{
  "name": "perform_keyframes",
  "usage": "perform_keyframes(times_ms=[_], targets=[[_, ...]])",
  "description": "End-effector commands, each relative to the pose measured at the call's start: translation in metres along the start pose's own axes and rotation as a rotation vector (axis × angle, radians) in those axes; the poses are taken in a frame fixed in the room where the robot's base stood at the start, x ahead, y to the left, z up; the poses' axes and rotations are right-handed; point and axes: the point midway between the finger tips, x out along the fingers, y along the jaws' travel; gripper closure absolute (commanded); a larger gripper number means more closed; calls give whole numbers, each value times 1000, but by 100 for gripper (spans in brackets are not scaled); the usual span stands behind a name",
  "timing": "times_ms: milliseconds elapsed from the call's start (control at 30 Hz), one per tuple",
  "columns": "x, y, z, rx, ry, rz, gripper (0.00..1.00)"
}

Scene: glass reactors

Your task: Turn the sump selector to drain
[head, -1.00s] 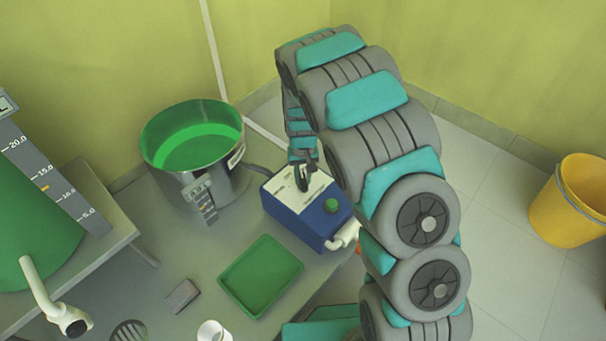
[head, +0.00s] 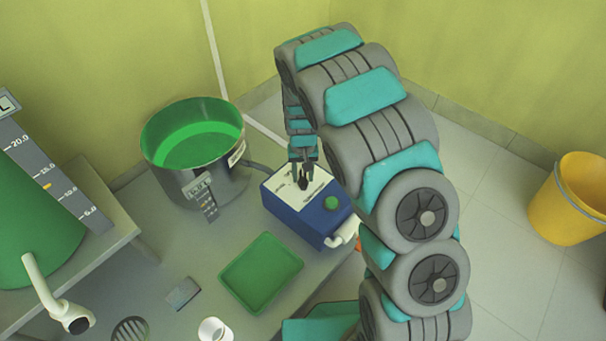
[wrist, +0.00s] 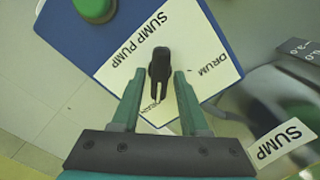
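The sump selector is a black knob (wrist: 160,72) on the white label plate of the blue pump box (head: 318,222). In the wrist view the plate reads "SUMP PUMP" on the left and "DRUM" on the right. A third small label near the knob's lower end is partly hidden and hard to read. The knob lies about straight up and down in that view; which end is its pointer I cannot tell. My gripper (head: 304,178) is over the plate, its two teal fingers open on either side of the knob, with gaps showing.
A green button (head: 332,203) is on the box's near corner. A steel pot (head: 205,185) with green liquid stands left, marked "SUMP" in the wrist view (wrist: 282,140). A green tray (head: 262,275) lies in front. A yellow bucket (head: 575,205) stands at far right.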

Motion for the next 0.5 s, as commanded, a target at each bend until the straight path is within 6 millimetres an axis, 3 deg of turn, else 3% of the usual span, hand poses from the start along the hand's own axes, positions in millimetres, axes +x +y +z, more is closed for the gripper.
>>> perform_keyframes(times_ms=[100,500], targets=[[0,0,0,-1,0,0,43],[-8,0,0,-1,1,0,43]])
